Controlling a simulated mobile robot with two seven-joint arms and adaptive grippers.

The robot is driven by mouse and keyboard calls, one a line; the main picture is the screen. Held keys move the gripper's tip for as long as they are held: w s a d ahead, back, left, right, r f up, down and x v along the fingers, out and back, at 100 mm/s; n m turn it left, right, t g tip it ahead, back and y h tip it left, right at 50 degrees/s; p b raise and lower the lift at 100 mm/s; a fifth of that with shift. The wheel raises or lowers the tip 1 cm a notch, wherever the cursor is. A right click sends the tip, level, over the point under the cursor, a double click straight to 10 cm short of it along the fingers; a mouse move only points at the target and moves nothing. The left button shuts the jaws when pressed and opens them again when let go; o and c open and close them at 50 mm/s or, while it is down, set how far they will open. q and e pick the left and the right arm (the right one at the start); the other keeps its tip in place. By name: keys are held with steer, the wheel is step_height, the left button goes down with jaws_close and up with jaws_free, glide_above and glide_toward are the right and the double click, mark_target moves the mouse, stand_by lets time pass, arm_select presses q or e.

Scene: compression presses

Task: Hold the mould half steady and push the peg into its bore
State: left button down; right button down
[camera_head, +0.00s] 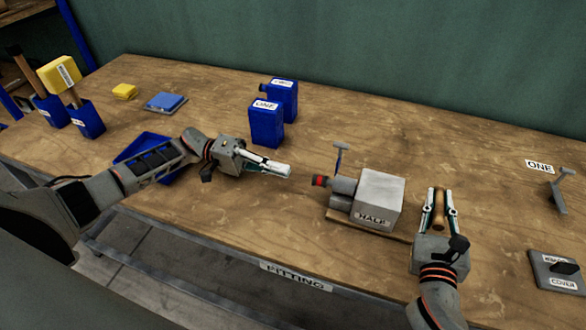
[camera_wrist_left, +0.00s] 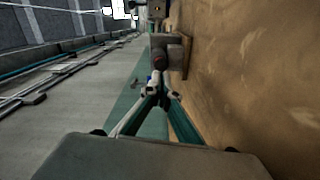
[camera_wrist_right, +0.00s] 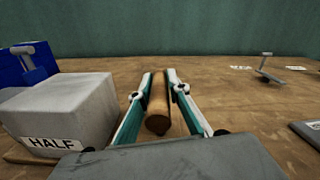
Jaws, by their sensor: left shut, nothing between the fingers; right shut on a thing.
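The mould half (camera_head: 378,200) is a grey block labelled HALF on a thin wooden board. A dark peg end with a red band (camera_head: 320,181) sticks out on its left, in line with a grey cylindrical part; how deep it sits is hidden. My left gripper (camera_head: 288,171) is shut and empty, just left of the peg end, pointing at it with a small gap. The peg end also shows beyond the fingertips in the left wrist view (camera_wrist_left: 159,62). My right gripper (camera_head: 438,200), right of the block and apart from it, is shut on a brown wooden cylinder (camera_wrist_right: 158,104).
A small T-handled piece (camera_head: 340,155) stands behind the mould half. Blue containers (camera_head: 266,124) stand farther back. A blue tray (camera_head: 142,148) lies behind my left arm. A grey COVER plate (camera_head: 556,272) lies at the right.

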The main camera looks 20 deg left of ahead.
mark_target(313, 180)
arm_select(q)
steer(key=shift+s+a+f, duration=0.1)
steer(key=shift+a+f, duration=0.05)
steer(key=shift+a, duration=0.1)
arm_select(e)
steer(key=shift+r, duration=0.1)
arm_select(q)
steer(key=shift+d, duration=2.95)
steer(key=shift+d, duration=1.1)
steer(key=shift+a, duration=1.55)
step_height(313, 180, up, 10)
steer(key=shift+d, duration=0.1)
arm_select(e)
steer(key=c, duration=1.8)
jaws_free()
steer(key=shift+c, duration=0.2)
